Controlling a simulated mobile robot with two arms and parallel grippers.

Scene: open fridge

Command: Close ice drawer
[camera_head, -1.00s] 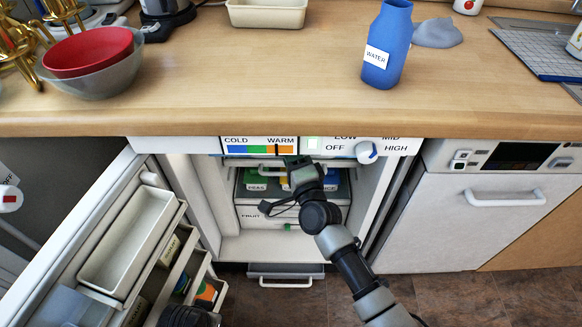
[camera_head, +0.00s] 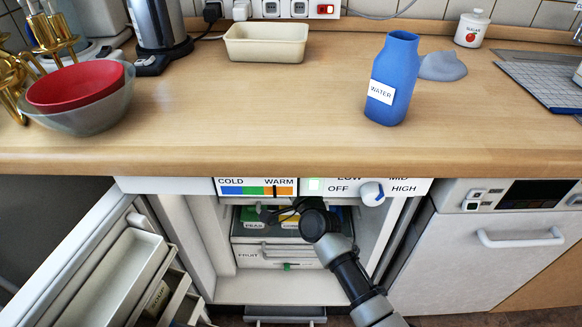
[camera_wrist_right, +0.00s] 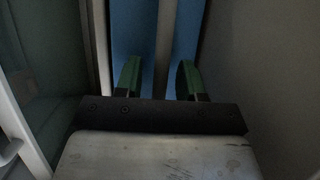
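No label reading ice is legible. Inside the open fridge below the counter, an upper drawer with a PEAS label (camera_head: 253,225) sits above a FRUIT drawer (camera_head: 250,256). My right arm reaches into the fridge's upper part, and its dark wrist hides its gripper and part of the upper drawers in the head view. In the right wrist view, the green fingertips of my right gripper (camera_wrist_right: 158,78) stand apart. A pale bar (camera_wrist_right: 165,45) runs between and beyond them, in front of blue surfaces; I cannot tell whether they touch it. My left gripper is not in view.
The open fridge door (camera_head: 75,255) with its bins (camera_head: 125,270) stands at left. A low drawer (camera_head: 285,312) shows beneath the fridge opening. The counter (camera_head: 260,130) above holds a blue water bottle (camera_head: 392,80) and bowls (camera_head: 80,95). A dishwasher (camera_head: 500,255) stands at right.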

